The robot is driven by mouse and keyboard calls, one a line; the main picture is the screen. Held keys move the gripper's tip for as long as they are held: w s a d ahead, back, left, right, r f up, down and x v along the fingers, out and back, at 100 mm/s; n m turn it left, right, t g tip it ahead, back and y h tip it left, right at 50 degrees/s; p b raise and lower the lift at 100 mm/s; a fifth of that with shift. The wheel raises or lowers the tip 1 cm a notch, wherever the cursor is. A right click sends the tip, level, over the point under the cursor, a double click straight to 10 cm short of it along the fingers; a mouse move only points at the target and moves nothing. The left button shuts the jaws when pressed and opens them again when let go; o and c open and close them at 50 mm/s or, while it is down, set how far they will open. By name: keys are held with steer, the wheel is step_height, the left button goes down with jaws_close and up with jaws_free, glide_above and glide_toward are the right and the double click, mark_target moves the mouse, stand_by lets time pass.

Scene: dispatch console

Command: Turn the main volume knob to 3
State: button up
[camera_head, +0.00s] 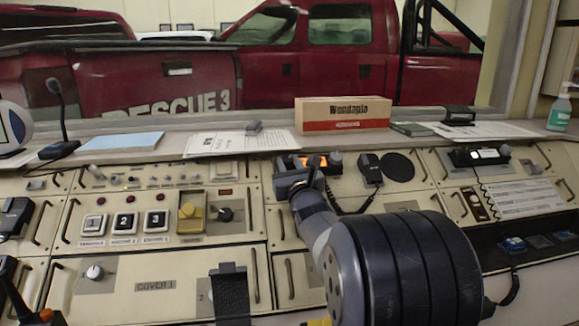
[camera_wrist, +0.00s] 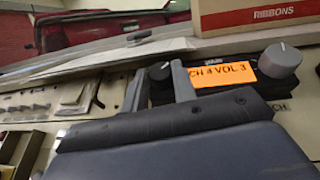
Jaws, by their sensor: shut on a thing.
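The radio unit (camera_head: 284,181) sits at the back of the console, with an orange display (camera_wrist: 222,72) that reads "CH 4 VOL 3" in the wrist view. A dark round knob (camera_wrist: 160,71) is at the display's left, and a larger grey knob (camera_wrist: 279,61) is at its right. The grey knob also shows in the head view (camera_head: 336,158). My gripper (camera_wrist: 160,80) has its two grey fingers on either side of the dark knob and is shut on it. The knob's lower part is hidden by my wrist.
A handset (camera_head: 370,168) with a coiled cord hangs right of the radio. A desk microphone (camera_head: 58,112) stands at the left. Numbered buttons (camera_head: 125,222) and a yellow switch (camera_head: 190,217) lie left of my arm.

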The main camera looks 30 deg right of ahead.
steer(key=o, duration=0.7)
steer(key=v, duration=1.1)
steer(key=shift+w, duration=0.1)
steer(key=shift+w, duration=0.1)
steer(key=x, duration=1)
steer(key=shift+w+d+r, duration=0.1)
steer(key=shift+w, duration=0.3)
steer(key=shift+s, duration=0.1)
steer(key=shift+s, duration=0.1)
